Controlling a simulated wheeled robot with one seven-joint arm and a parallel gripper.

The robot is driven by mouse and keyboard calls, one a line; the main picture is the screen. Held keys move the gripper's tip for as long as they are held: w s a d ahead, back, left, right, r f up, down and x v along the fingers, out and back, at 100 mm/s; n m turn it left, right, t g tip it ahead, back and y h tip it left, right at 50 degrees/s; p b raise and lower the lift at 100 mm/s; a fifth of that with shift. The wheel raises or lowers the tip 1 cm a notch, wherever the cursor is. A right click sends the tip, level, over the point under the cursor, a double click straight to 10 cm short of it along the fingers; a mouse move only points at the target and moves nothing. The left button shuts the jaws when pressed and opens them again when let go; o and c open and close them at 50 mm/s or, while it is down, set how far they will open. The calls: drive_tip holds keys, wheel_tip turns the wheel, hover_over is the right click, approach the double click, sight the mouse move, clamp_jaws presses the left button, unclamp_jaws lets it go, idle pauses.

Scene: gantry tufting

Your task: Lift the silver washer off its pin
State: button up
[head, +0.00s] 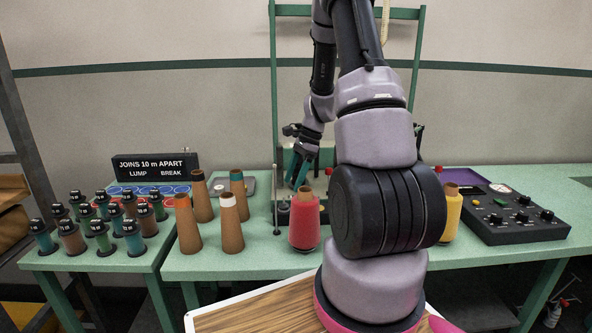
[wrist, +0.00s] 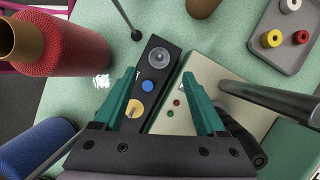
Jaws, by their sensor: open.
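In the wrist view, a round grey, silvery disc with a small centre (wrist: 159,57) sits at the far end of a narrow black block (wrist: 155,72); it looks like the silver washer on its pin. My gripper (wrist: 160,76) is open, with its two teal fingers apart and nothing between them. The disc lies just beyond the fingertips, between their lines. How far below the fingers it is, I cannot tell. In the head view, my gripper (head: 296,182) points down over the green bench behind the red cone; the washer cannot be made out there.
A red yarn cone (wrist: 68,45) and a blue cone (wrist: 40,145) stand at left. A cream box (wrist: 205,85) adjoins the black block. A dark rod (wrist: 270,97) crosses at right. A grey tray (wrist: 262,45) holds small white, yellow and red pieces. A thin post (wrist: 127,18) stands near.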

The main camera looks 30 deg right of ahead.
sight(286, 204)
drive_tip(key=x, duration=0.7)
drive_tip(key=shift+f, duration=0.2)
drive_tip(key=shift+c, duration=0.2)
clamp_jaws()
drive_tip(key=shift+r, duration=3.7)
